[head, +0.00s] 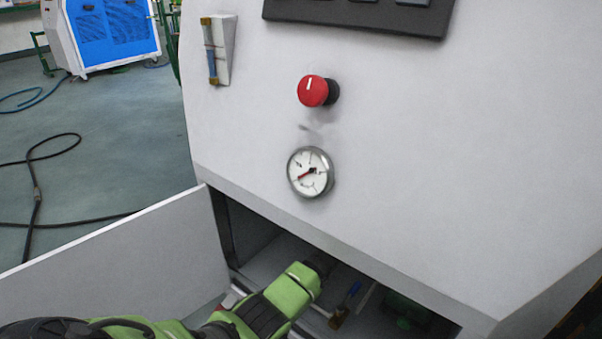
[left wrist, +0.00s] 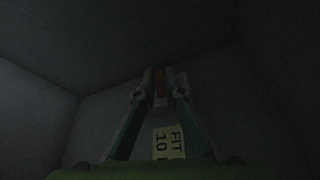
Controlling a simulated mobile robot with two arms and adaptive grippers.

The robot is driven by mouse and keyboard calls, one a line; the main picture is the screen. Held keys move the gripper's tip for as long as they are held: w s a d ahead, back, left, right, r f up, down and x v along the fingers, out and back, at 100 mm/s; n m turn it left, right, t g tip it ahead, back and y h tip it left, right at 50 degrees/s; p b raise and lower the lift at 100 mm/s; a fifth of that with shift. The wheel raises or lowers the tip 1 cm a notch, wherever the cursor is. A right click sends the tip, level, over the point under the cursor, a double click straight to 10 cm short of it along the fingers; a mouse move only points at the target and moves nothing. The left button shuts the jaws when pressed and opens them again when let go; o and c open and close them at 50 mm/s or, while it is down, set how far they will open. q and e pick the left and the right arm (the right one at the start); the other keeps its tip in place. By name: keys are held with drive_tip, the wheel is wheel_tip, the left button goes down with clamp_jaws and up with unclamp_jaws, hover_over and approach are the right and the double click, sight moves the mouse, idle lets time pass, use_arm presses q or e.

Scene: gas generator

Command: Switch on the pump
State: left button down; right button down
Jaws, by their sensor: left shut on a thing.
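My left gripper (left wrist: 160,82) reaches inside the dark lower compartment (head: 258,240) of the grey machine. The picture is too dark to tell exactly what this part is. In the head view the compartment's edge hides the fingertips, and only my green wrist shows. A red knob (head: 314,91) with a white mark sits on the machine's front, above a round pressure gauge (head: 310,172) with a red needle. My right gripper is in neither view.
The grey compartment door (head: 130,265) stands open at left. Dark hoses (head: 38,190) lie on the floor.

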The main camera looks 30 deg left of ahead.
use_arm(q)
drive_tip(key=shift+d, duration=0.1)
drive_tip(key=c, duration=2.1)
unclamp_jaws()
drive_tip(key=shift+c, duration=0.2)
drive_tip(key=v, duration=1.2)
drive_tip(key=shift+f, duration=0.1)
